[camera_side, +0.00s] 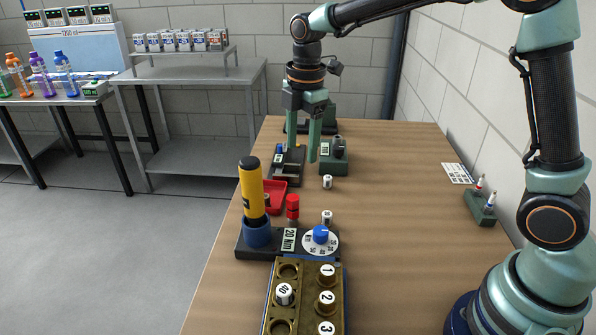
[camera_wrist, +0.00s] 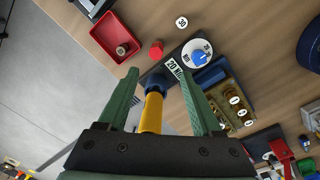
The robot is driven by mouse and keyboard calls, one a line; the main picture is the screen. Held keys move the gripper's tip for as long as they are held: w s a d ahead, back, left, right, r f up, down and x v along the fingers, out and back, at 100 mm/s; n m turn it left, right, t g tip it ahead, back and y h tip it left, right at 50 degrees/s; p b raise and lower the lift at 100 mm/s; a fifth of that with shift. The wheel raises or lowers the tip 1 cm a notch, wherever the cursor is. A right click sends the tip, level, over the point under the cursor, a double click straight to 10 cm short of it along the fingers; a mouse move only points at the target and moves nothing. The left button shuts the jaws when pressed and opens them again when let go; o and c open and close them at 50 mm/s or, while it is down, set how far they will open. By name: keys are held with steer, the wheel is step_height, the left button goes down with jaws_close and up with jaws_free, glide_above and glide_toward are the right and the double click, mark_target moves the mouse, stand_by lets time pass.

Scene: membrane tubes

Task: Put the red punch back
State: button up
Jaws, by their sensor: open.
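A short red punch-like piece (camera_side: 292,207) stands upright beside the black 20 Nm base in the side view. In the wrist view it is a red round top (camera_wrist: 156,49), just beyond my fingertips. My gripper (camera_side: 303,150) is open and empty, raised over the back part of the table, behind the red piece in the side view. In the wrist view the open fingers (camera_wrist: 160,76) spread either side of a yellow tool (camera_wrist: 152,112) without visibly touching it. That yellow, black-topped tool (camera_side: 251,187) stands in a blue holder (camera_side: 257,233).
A red tray (camera_side: 278,188) sits behind the base, with a small piece in it. A white dial with a blue knob (camera_side: 320,238) and a brass block (camera_side: 305,264) with numbered pieces are in front. Small white-topped cylinders (camera_side: 327,182) stand nearby. The table's right half is mostly clear.

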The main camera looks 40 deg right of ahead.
steer(key=s+d+r+m+t, duration=0.2)
steer(key=s+d+m, duration=0.1)
steer(key=s+m, duration=0.5)
steer(key=s+d+r+m+t, duration=0.3)
steer(key=s+m, duration=0.5)
steer(key=m, duration=0.1)
steer(key=shift+m, duration=0.4)
